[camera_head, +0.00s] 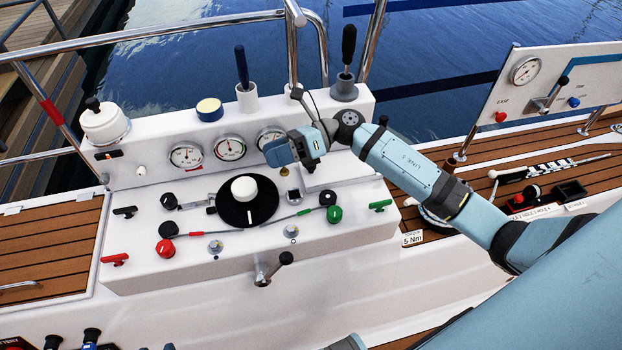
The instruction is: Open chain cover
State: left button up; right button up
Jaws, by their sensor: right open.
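The white console (150,262) has a raised back with gauges and a sloped top with knobs and levers. A flat, raised white panel (338,172) lies on the console's right part, below my right wrist. It may be the chain cover, but I cannot tell for sure. A small brass-coloured knob (284,171) shows just below my right gripper (292,160). This gripper is open, in front of the right-hand gauge and partly hiding it. I cannot tell whether it touches anything. My left gripper is not in view.
A black disc with a white knob (244,188) sits mid-console. Red (166,248) and green (334,214) knobs flank it. Upright levers (348,50) and steel rails (322,45) rise behind. A gauge board (548,85) stands at the right, above teak deck (430,150).

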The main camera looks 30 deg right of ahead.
jog(key=w+d+f+n+g+h+b, duration=0.1)
jog(key=w+d+f+n+h+b, duration=0.1)
jog(key=w+d+n+h+b, duration=0.5)
jog(key=d+f+n+g+h, duration=0.15)
jog(key=d+h, duration=0.35)
jog(key=d, duration=0.6)
pick_arm(q)
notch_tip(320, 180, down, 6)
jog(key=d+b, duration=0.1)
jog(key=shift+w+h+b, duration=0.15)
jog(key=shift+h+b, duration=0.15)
jog(key=shift+b, duration=0.1)
pick_arm(e)
jog(key=shift+m+t, duration=0.35)
jog(key=shift+m, duration=0.1)
jog(key=x, duration=1.3)
jog(key=shift+w+a+f, duration=0.1)
jog(key=shift+w+a, duration=0.05)
jog(key=shift+a, duration=0.15)
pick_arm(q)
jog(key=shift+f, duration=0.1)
pick_arm(e)
grip_shut()
